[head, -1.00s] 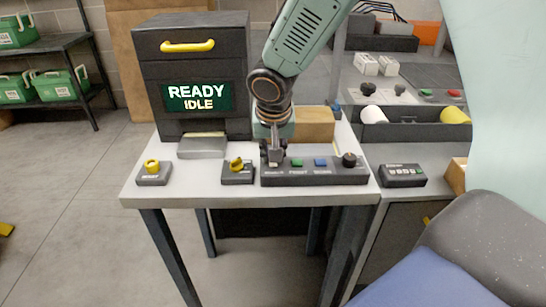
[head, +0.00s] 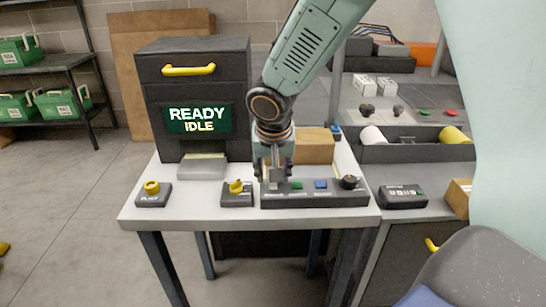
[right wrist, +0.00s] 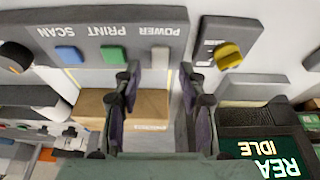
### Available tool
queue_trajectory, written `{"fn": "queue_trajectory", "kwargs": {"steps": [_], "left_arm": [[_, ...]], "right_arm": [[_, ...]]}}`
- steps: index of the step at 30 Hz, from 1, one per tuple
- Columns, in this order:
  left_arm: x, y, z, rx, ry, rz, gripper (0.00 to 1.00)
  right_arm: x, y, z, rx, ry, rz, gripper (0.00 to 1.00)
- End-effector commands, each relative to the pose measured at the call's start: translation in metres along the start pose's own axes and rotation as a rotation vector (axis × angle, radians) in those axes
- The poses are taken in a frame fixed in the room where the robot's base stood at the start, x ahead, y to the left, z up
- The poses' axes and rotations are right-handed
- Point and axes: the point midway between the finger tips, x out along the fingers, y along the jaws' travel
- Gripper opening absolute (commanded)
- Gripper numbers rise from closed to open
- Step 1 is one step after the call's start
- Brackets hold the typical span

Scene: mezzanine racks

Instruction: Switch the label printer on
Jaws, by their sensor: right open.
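The label printer (head: 195,90) is a dark cabinet with a yellow handle, and its lit screen (head: 199,120) reads READY IDLE. In front of it on the table, a dark control panel (head: 315,201) carries a green button (head: 297,185), a blue button (head: 321,184) and a black knob (head: 349,182). In the right wrist view the panel's POWER switch (right wrist: 160,54) is a pale upright piece beside the green PRINT button (right wrist: 113,55). My right gripper (right wrist: 161,80) is open, its fingertips on either side of the POWER switch in that view. Contact cannot be told.
Two small boxes with yellow knobs (head: 237,188) (head: 151,189) stand left of the panel. A cardboard box (head: 314,147) is behind it. A dark keypad (head: 402,197) lies on the counter at right. Green crates (head: 66,104) sit on a shelf at far left.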

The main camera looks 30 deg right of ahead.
Motion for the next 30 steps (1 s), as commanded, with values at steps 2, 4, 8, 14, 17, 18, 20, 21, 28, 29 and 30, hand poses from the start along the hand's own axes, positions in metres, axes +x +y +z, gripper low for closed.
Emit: {"fn": "queue_trajectory", "kwargs": {"steps": [2, 4, 8, 14, 17, 18, 20, 21, 28, 29, 30], "left_arm": [[0.0, 0.0, 0.0, 0.0, 0.0, 0.0, 0.0], [0.0, 0.0, 0.0, 0.0, 0.0, 0.0, 0.0], [0.0, 0.0, 0.0, 0.0, 0.0, 0.0, 0.0], [0.0, 0.0, 0.0, 0.0, 0.0, 0.0, 0.0], [0.0, 0.0, 0.0, 0.0, 0.0, 0.0, 0.0], [0.0, 0.0, 0.0, 0.0, 0.0, 0.0, 0.0], [0.0, 0.0, 0.0, 0.0, 0.0, 0.0, 0.0], [0.0, 0.0, 0.0, 0.0, 0.0, 0.0, 0.0], [0.0, 0.0, 0.0, 0.0, 0.0, 0.0, 0.0], [0.0, 0.0, 0.0, 0.0, 0.0, 0.0, 0.0], [0.0, 0.0, 0.0, 0.0, 0.0, 0.0, 0.0]], "right_arm": [[-0.015, -0.001, -0.001, 0.001, 0.005, -0.003, 0.41], [-0.029, -0.001, -0.002, 0.002, 0.006, -0.003, 0.41], [-0.057, 0.0, -0.002, 0.0, 0.006, -0.002, 0.41], [-0.091, 0.0, -0.001, 0.001, 0.004, -0.001, 0.41], [-0.102, 0.0, -0.001, 0.0, 0.003, -0.001, 0.41], [-0.104, 0.0, 0.0, 0.0, 0.002, -0.001, 0.41], [-0.107, 0.0, 0.0, -0.001, 0.002, -0.001, 0.41], [-0.108, 0.0, 0.0, -0.001, 0.001, -0.001, 0.41], [-0.109, 0.0, 0.0, -0.001, 0.0, -0.001, 0.41], [-0.109, 0.0, 0.0, -0.001, 0.0, -0.001, 0.41], [-0.109, 0.0, 0.0, -0.001, 0.0, -0.001, 0.41]]}}
